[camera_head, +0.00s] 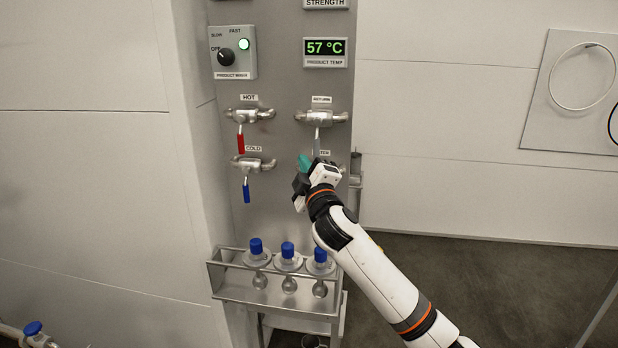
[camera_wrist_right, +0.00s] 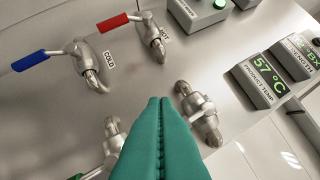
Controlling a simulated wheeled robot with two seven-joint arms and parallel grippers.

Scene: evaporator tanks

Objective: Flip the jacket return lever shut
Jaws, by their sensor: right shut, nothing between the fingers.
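The return valve (camera_head: 320,117) is a steel fitting on the panel under a RETURN label. Its grey lever (camera_head: 317,142) hangs straight down in the head view. My right gripper (camera_head: 304,163) is just below and slightly left of that lever, its teal fingers pointing at the panel. In the wrist view the teal fingers (camera_wrist_right: 160,102) are pressed together and empty, beside the steel body of the return valve (camera_wrist_right: 199,112). The lever cannot be made out there, and I cannot tell if the fingers touch it. My left gripper is not in view.
The red HOT lever (camera_head: 240,142) and blue COLD lever (camera_head: 246,190) hang down on the left. Another valve behind my gripper is mostly hidden; its body shows in the wrist view (camera_wrist_right: 113,137). A rack (camera_head: 275,294) with blue-capped flasks stands below.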

